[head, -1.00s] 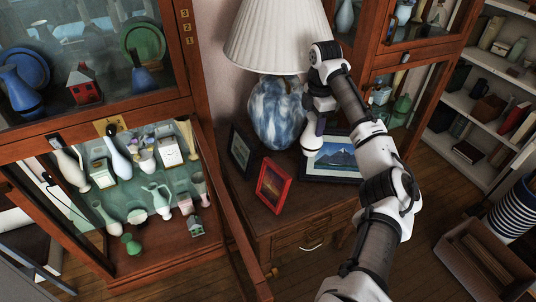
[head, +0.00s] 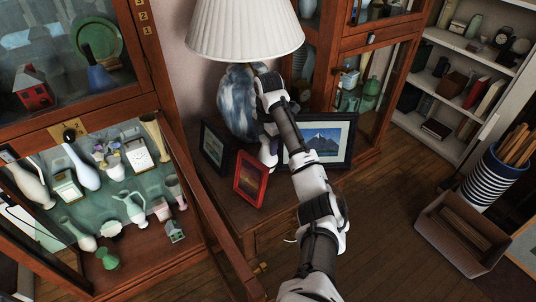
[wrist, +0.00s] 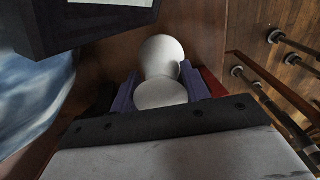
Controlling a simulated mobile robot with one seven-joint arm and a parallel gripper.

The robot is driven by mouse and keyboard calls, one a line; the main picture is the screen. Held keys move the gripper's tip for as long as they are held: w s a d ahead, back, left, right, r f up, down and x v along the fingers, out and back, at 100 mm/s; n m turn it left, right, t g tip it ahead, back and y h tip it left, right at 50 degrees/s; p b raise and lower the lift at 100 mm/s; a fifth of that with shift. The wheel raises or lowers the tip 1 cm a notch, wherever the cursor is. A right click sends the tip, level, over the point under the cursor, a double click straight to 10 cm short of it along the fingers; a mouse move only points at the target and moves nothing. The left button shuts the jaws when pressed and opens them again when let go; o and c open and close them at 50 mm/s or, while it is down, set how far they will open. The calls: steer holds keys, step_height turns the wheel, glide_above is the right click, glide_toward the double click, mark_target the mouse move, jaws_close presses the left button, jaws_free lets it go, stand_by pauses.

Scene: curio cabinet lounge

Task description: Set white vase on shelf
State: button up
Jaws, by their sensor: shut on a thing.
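A smooth white vase (wrist: 161,58) with rounded forms is between the purple fingers of my gripper (wrist: 160,90) in the wrist view. The gripper is shut on it; the hand hides its near part. In the head view my gripper is low over the wooden side table (head: 222,200), beside the blue-and-white lamp base, and mostly hidden behind my arm. An open lower cabinet at the left has a greenish shelf (head: 105,208) bearing several small vases and ornaments.
A red picture frame (head: 251,178), a dark frame (head: 213,147) and a mountain picture (head: 322,141) crowd the side table around the lamp (head: 245,28). The cabinet's open door (head: 222,250) juts out. A brown bin (head: 462,233) stands right; the floor between is clear.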

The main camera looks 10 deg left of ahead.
mark_target(268, 152)
steer(key=shift+f, duration=2.15)
steer(key=shift+f, duration=0.2)
steer(key=o, duration=1.4)
